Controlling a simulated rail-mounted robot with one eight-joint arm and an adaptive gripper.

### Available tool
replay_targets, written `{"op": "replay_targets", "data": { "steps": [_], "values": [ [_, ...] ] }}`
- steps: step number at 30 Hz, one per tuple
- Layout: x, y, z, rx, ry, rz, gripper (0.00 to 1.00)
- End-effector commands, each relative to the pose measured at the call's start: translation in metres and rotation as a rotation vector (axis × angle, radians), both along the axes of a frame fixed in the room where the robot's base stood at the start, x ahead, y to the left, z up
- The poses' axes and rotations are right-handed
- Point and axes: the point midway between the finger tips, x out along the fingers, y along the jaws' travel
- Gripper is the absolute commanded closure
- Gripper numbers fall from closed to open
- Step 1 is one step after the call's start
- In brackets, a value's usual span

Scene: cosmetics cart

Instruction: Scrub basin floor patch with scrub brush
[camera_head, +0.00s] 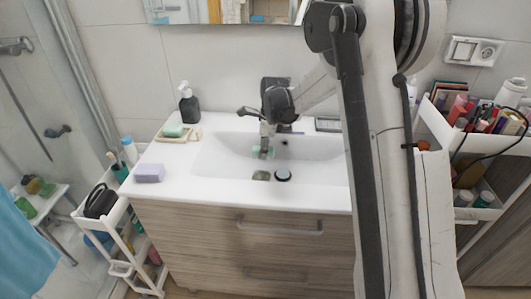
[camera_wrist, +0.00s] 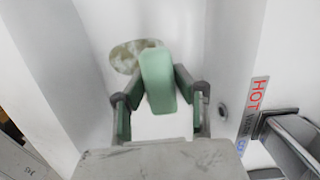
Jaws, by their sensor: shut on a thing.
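A mottled grey-green patch (camera_head: 261,175) lies on the floor of the white basin (camera_head: 215,155), left of the dark round drain stopper (camera_head: 283,175). My gripper (camera_head: 266,153) reaches down into the basin, behind the patch in the head view. In the wrist view my gripper (camera_wrist: 158,88) is shut on the green scrub brush (camera_wrist: 158,78). The brush overlaps the right part of the patch (camera_wrist: 124,56) there. Its bristles are hidden, and I cannot tell whether it touches the basin floor.
A faucet (camera_wrist: 296,135) beside a HOT label stands close on the right in the wrist view. A dark soap dispenser (camera_head: 189,106), a green soap bar (camera_head: 174,130) and a purple block (camera_head: 150,173) stand on the counter's left. A loaded cart (camera_head: 485,213) stands at the right.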

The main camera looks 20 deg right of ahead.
Motion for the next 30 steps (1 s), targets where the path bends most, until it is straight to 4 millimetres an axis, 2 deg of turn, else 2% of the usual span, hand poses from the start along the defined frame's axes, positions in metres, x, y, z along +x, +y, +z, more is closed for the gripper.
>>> {"op": "replay_targets", "data": {
  "steps": [10, 24, 30],
  "values": [
    [0.005, 0.001, -0.014, 0.002, 0.0, -0.061, 0.94],
    [0.005, 0.001, -0.062, 0.002, 0.0, -0.059, 0.94],
    [-0.015, 0.008, -0.06, 0.002, 0.0, -0.058, 0.94]
  ]
}}
